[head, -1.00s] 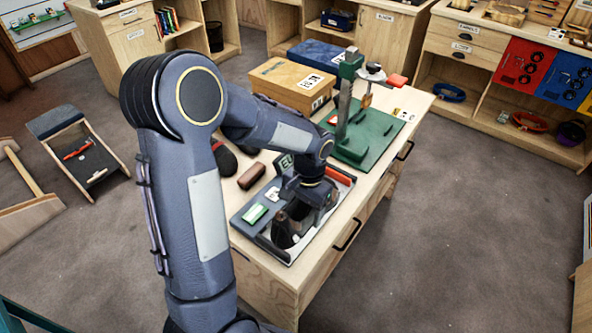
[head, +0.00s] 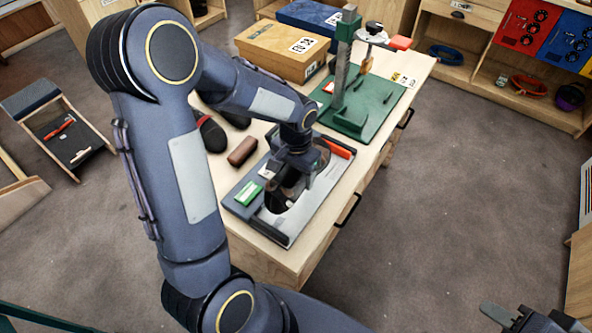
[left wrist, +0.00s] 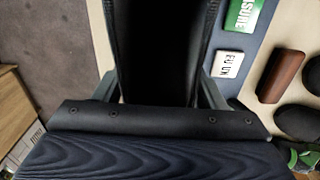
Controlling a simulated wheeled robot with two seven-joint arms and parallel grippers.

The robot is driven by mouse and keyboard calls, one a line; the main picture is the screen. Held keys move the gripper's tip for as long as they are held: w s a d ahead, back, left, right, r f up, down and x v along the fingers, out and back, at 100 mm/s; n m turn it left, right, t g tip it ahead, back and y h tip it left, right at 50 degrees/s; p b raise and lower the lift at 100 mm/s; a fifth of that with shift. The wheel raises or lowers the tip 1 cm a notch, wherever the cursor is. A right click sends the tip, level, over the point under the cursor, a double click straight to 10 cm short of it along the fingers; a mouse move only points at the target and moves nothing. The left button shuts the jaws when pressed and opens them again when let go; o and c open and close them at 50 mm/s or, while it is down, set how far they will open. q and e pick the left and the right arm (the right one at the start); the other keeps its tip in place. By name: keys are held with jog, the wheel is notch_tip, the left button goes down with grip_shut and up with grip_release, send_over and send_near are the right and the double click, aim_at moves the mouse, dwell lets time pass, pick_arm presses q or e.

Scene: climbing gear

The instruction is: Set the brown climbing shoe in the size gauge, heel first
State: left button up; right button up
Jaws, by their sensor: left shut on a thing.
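The size gauge (head: 310,207) is a grey plate with a dark blue strip along its left side, lying on the wooden bench. My left gripper (head: 290,178) is over the gauge, pointing down and shut on a dark thing (head: 287,186), which I take to be the brown climbing shoe. In the left wrist view the shoe (left wrist: 160,50) is a near-black shape between the two fingers (left wrist: 160,92). Its lower part, and whether it touches the gauge, cannot be made out. Part of my right gripper (head: 505,316) shows at the bottom right, away from the bench.
A brown block (head: 242,151) and dark shoes with some red (head: 211,134) lie left of the gauge. A green-based stand (head: 372,112) with an upright post is behind it. A tan box (head: 283,50) stands at the back. The floor to the right is clear.

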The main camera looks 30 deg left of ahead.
pick_arm(q)
jog(key=shift+f+b, duration=2.85)
jog(key=shift+f, duration=0.95)
jog(key=shift+w, duration=0.15)
jog(key=shift+s+f, duration=0.2)
jog(key=shift+f, duration=0.05)
jog(key=o, duration=1.1)
jog(key=shift+w+f, duration=0.1)
jog(key=shift+w, duration=0.1)
jog(key=shift+o, duration=0.6)
